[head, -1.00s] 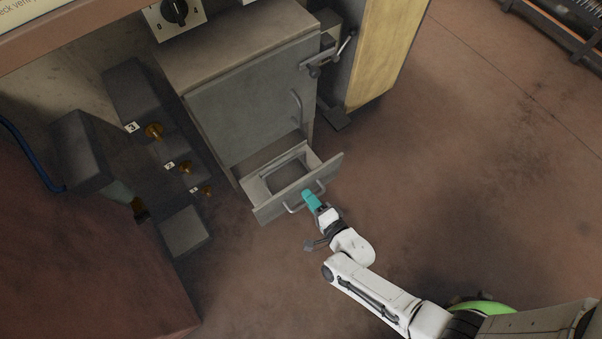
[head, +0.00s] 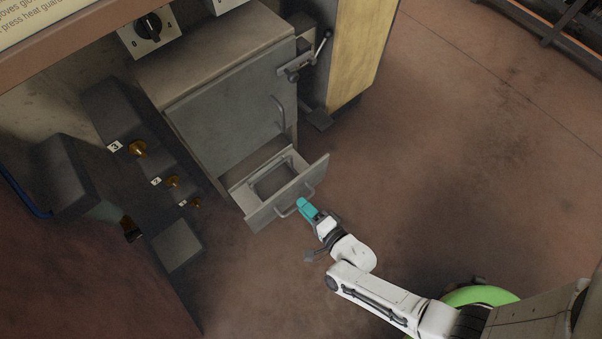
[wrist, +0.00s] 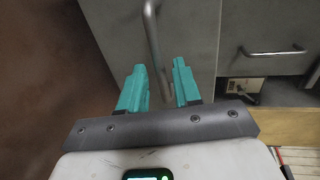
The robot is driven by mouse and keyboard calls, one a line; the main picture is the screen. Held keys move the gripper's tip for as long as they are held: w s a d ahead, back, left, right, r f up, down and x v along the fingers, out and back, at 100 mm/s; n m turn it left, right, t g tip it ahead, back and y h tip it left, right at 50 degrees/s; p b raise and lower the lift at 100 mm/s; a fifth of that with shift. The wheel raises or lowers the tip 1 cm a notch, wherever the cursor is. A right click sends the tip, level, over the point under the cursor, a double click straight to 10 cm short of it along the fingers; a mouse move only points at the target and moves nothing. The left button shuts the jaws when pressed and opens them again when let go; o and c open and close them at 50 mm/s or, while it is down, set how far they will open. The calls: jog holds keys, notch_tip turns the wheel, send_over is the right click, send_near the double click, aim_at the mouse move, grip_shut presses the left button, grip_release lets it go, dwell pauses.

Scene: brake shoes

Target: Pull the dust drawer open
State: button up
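The dust drawer (head: 262,213) is a grey drawer at the bottom of the grey cabinet in the head view. It stands pulled out, with its inside showing behind the front panel. Its bar handle (head: 286,212) is on the front panel, and it also shows in the wrist view (wrist: 153,35). My gripper (head: 303,204) has teal fingers and is at the handle. In the wrist view my gripper (wrist: 160,85) has its fingers apart, with the lower end of the handle in the gap between them. A gap shows beside the bar, so the fingers do not look clamped on it.
The grey cabinet door (head: 228,105) above the drawer is shut, with its own handle (head: 278,115). Dark stepped blocks with brass knobs (head: 138,149) stand left of the drawer. A yellow panel (head: 355,55) is at the right. The brown floor (head: 440,160) on the right is clear.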

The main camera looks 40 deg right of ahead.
jog(key=p+v, duration=0.1)
jog(key=v, duration=0.7)
jog(key=shift+p, duration=0.3)
jog(key=shift+s, duration=0.1)
jog(key=w+a+r+n+g+y, duration=0.25)
jog(key=w+r+n+g, duration=0.35)
jog(key=n, duration=0.5)
jog(key=s+d+r+n+g+h, duration=0.3)
jog(key=s+d+r+n+g, duration=0.45)
jog(key=s+d+r, duration=0.4)
notch_tip(320, 180, up, 34)
jog(key=w+a+g+p, duration=0.1)
jog(key=p, duration=3.1)
jog(key=shift+a+m+p, duration=0.35)
jog(key=shift+a+m, duration=0.05)
jog(key=shift+m, duration=0.05)
jog(key=shift+s+f, duration=0.1)
